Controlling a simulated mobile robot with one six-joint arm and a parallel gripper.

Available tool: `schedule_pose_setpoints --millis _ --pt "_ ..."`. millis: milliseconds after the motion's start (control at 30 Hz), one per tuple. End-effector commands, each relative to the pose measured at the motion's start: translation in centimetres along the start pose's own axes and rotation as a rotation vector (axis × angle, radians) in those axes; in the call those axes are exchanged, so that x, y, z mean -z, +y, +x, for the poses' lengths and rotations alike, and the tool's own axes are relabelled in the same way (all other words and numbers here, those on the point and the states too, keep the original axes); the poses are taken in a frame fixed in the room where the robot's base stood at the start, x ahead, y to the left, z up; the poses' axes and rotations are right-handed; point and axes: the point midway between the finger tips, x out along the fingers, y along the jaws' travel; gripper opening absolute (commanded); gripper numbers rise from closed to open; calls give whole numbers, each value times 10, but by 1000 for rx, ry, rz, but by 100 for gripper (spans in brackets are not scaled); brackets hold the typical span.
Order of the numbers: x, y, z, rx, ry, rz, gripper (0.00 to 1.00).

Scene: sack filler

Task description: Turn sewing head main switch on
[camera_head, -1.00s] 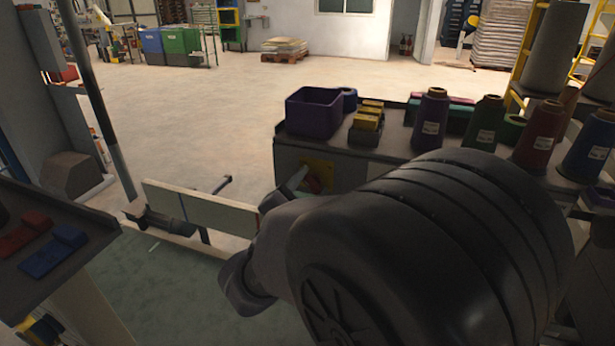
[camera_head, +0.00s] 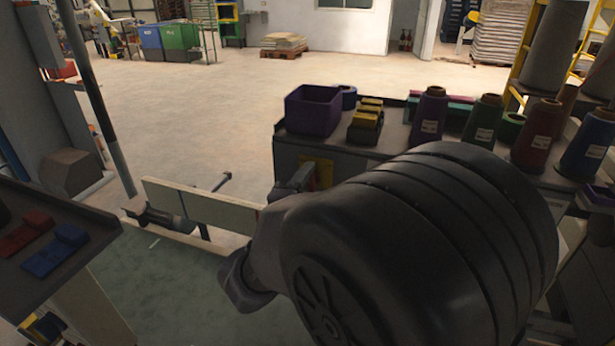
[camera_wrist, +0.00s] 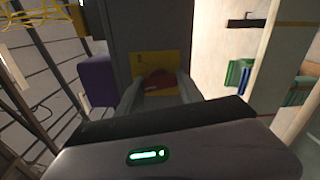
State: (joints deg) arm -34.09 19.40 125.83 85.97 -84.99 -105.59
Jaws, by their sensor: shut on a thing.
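The main switch is a red knob (camera_wrist: 160,82) on a yellow plate (camera_wrist: 150,60), on the grey end face of the bench cabinet. In the wrist view my gripper (camera_wrist: 158,88) is shut on the knob, one finger at each side. In the head view my gripper (camera_head: 290,184) is at the cabinet's end face in front of the yellow plate (camera_head: 322,172). The knob's exact angle cannot be told.
On the bench top (camera_head: 397,132) stand a purple bin (camera_head: 313,112), a black tray with yellow blocks (camera_head: 366,124) and several thread cones (camera_head: 430,115). A low cream-coloured beam (camera_head: 220,212) stands left of my arm. A dark table (camera_head: 60,250) is at the left.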

Motion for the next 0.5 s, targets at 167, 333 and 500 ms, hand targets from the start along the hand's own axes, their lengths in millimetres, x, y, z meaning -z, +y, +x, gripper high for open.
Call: schedule_pose_setpoints --millis 167,333,500 --pt "0 0 0 0 0 164 3" --pt "0 -1 0 1 0 326 3" --pt "0 0 0 0 0 486 3"
